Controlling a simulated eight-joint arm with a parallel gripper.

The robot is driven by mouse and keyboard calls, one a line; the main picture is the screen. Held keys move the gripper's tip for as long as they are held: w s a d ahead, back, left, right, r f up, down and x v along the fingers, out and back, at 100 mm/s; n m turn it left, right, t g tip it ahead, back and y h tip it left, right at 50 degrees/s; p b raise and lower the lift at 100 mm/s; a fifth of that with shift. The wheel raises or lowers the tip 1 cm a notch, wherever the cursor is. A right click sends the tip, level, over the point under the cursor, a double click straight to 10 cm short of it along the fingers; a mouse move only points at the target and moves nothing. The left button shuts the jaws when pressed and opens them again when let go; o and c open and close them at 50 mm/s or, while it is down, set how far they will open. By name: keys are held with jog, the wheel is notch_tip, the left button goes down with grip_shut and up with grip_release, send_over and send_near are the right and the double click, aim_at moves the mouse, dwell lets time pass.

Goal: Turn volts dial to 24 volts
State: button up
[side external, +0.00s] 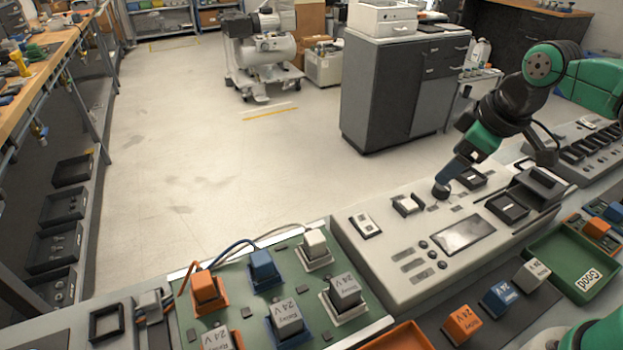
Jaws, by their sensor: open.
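The lettering on the panel and the knob's setting are too small to read, and no dial marked volts can be made out.
A green board (235,310) carries orange, blue and white relays at the front left. Loose relays (497,300) lie in front of the unit, beside a green tray (573,262) labelled Good. A grey cabinet (385,100) stands behind. The floor at left is clear.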

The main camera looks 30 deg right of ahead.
aim_at(442, 190)
jog(key=w+d+f+n+g, duration=0.1)
jog(key=n, duration=0.1)
jog(key=w+d+n+g, duration=0.1)
jog(key=n, duration=0.2)
jog(key=w+d+f+n+g, duration=0.1)
jog(key=d+n, duration=0.1)
jog(key=n, duration=0.1)
jog(key=shift+w+d+f+g, duration=0.1)
jog(key=shift+w+f+g, duration=0.1)
jog(key=shift+f+g, duration=0.15)
jog(key=shift+w+d+f+n+g, duration=0.2)
jog(key=shift+d+f+n+g, duration=0.2)
jog(key=shift+n, duration=0.4)
jog(key=shift+f, duration=2.75)
grip_shut()
